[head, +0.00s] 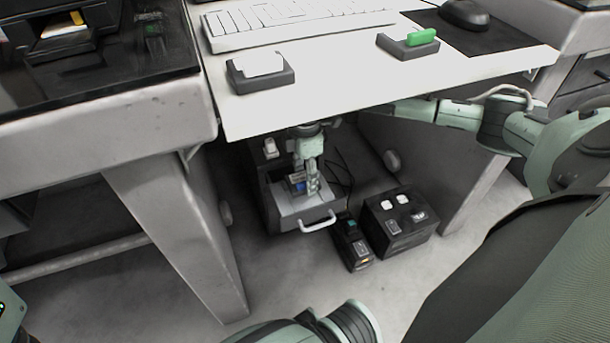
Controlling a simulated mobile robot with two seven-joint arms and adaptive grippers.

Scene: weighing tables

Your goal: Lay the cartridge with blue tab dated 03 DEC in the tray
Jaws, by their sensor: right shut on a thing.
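My right gripper (308,180) reaches down below the white desk and is shut on a small dark grey cartridge with a blue patch (298,185). The cartridge is over the front part of a grey open-topped unit (284,218) with a white handle. I cannot tell whether it touches the unit, and no date is readable. Which thing is the task's tray is unclear. On the desk, one dark holder (262,82) carries a white block and another (404,50) carries a green block. My left gripper is not in view.
The white desktop (330,70) overhangs the unit, with a keyboard (290,20) and a mouse (465,14) on it. A black box with white parts (398,232) and a smaller black device (352,250) stand on the floor at right. Desk legs (185,225) flank the space.

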